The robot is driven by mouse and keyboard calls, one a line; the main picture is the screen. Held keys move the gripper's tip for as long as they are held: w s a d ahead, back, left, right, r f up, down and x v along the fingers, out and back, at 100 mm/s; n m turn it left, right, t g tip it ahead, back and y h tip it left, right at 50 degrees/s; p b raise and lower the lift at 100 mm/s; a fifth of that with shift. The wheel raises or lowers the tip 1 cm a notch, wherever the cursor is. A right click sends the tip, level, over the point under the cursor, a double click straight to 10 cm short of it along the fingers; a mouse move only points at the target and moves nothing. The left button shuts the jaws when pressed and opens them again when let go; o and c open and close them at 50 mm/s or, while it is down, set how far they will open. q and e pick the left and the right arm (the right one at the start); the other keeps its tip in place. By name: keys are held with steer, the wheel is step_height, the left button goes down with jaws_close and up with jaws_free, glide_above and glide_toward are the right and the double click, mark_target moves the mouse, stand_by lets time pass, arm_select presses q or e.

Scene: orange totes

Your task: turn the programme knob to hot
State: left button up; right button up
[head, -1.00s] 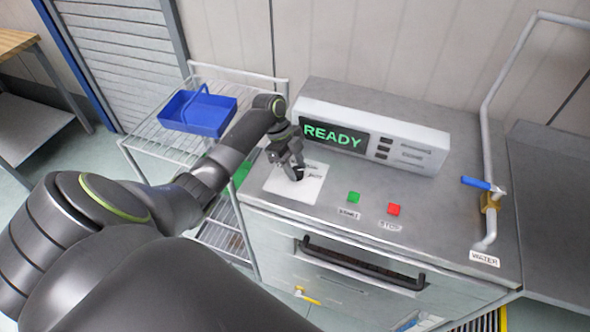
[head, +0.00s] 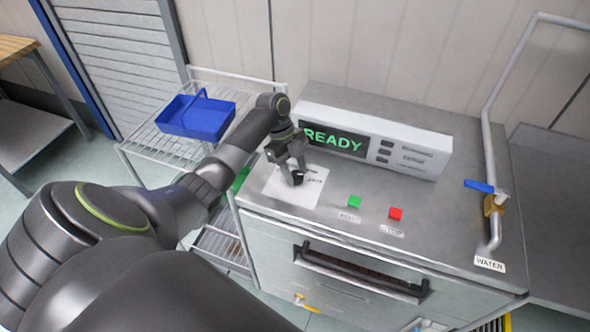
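The programme knob (head: 298,178) is a small black knob on a white label plate (head: 283,193) on top of the grey machine. The plate's lettering is blurred and partly hidden, so the knob's setting cannot be read. My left gripper (head: 295,173) is directly over the knob, pointing down, with its fingers apart at the knob. I cannot tell whether the fingers touch it. The display (head: 335,139) behind reads READY in green. My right gripper is not in view.
A green START button (head: 354,201) and a red STOP button (head: 395,213) are right of the plate. A blue-handled water tap (head: 490,200) is at the right. A wire rack (head: 160,141) with a blue basket (head: 197,116) stands at the left. A dark handle (head: 360,272) crosses the front.

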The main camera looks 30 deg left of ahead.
arm_select(q)
steer(key=o, duration=0.4)
steer(key=shift+w+a+r, duration=0.1)
steer(key=shift+a+r, duration=0.15)
steer(key=shift+r, duration=0.2)
steer(key=shift+p+v, duration=1.9)
steer(key=shift+v, duration=6.25)
